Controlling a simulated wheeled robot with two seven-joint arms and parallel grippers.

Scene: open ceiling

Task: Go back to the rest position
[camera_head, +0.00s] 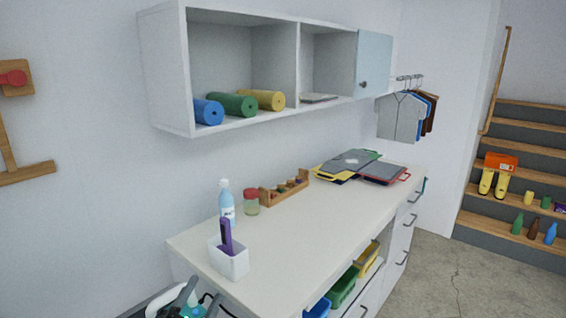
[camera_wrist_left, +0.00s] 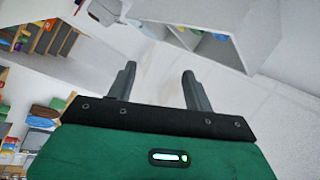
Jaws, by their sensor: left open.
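My left gripper (camera_head: 175,302) shows at the bottom left edge of the head view, partly cut off, in front of and below the near left corner of the white counter (camera_head: 290,250). In the left wrist view its two grey fingers (camera_wrist_left: 159,72) stand apart with nothing between them. Behind them is the green and black gripper body. The gripper is open and empty. My right gripper is in neither view.
On the counter stand a white holder (camera_head: 229,262) with a purple item, a bottle (camera_head: 226,206), a jar (camera_head: 251,203), a wooden rack (camera_head: 284,190) and stacked folders (camera_head: 350,165). A wall cabinet (camera_head: 175,75) hangs above. Open floor (camera_head: 450,280) lies right, before stairs (camera_head: 510,150).

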